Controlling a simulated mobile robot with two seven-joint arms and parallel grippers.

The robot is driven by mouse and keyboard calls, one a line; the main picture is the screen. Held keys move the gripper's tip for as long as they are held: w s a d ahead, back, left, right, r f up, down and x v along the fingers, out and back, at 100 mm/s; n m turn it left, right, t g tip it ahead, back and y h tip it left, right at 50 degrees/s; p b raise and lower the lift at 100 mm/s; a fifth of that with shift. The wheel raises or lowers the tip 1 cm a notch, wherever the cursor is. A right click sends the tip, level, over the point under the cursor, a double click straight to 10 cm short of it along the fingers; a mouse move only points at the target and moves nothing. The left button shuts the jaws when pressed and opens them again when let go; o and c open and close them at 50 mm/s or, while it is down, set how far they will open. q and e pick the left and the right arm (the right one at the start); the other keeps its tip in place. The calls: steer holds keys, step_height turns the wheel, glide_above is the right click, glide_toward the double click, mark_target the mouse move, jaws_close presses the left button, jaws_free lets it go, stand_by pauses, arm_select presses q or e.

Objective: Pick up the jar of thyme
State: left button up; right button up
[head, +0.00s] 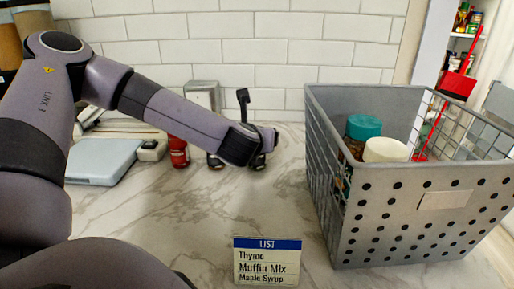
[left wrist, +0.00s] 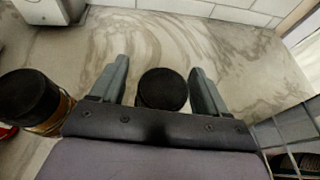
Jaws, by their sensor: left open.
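A round black lid (left wrist: 162,89) shows between the two fingers of my left gripper (left wrist: 160,85) in the left wrist view. The fingers stand apart on either side, with a gap visible on both sides. The jar's body and label are hidden, so I cannot tell if it is the thyme. A second black-lidded jar with amber sides (left wrist: 32,100) stands left of the fingers. In the head view my left gripper (head: 262,150) is low over the counter, hiding most of the jar there. My right gripper is not in view.
A grey basket (head: 420,215) at the right holds a teal-lidded jar (head: 363,127) and a white-lidded container (head: 386,150). A list card (head: 267,262) stands in front. A red bottle (head: 178,152) and a scale-like box (head: 104,162) are left. The middle counter is clear.

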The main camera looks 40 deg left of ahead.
arm_select(q)
steer(key=c, duration=1.1)
steer(key=shift+r, duration=0.2)
